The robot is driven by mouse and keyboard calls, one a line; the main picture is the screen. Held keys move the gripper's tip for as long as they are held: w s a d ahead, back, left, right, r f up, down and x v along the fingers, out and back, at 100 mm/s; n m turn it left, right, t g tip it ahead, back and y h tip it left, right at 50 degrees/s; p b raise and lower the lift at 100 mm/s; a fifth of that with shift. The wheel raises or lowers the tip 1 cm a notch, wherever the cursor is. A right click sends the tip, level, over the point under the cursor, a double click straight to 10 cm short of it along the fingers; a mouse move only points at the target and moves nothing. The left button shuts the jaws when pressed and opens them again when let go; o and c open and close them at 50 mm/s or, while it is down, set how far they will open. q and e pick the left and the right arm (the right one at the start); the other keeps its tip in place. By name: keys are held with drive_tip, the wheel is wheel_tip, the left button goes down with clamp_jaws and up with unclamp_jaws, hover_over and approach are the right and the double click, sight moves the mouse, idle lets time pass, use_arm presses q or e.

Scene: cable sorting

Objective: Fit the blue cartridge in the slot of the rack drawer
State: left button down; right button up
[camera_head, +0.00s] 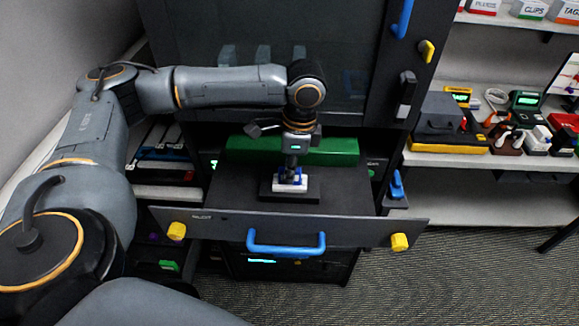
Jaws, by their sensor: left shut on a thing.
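The rack drawer (230,228) is pulled out, with a blue handle across its front. My left gripper (292,172) reaches down over the middle of the drawer and is shut on the blue cartridge (283,177). Only small blue parts of the cartridge show around the fingers. A white piece sits just below it, above a dark raised block (290,196) on the drawer floor. The slot is hidden by the gripper and cartridge, so I cannot tell whether the cartridge is in it or above it. My right gripper is not in view.
A long green block (338,152) lies at the back of the drawer. Yellow knobs (400,242) stick out at both ends of the drawer front. The cabinet with its dark glass door stands behind. Shelves (470,160) with tools and boxes are at the right.

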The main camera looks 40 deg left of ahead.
use_arm(q)
drive_tip(key=c, duration=0.7)
unclamp_jaws()
drive_tip(key=shift+c, duration=0.2)
wheel_tip(320, 180, up, 3)
drive_tip(key=p, duration=0.3)
drive_tip(key=shift+f+p, duration=0.15)
drive_tip(key=shift+p, duration=0.15)
drive_tip(key=shift+r+p, duration=1.15)
drive_tip(key=shift+p, duration=0.05)
drive_tip(key=shift+r, duration=1)
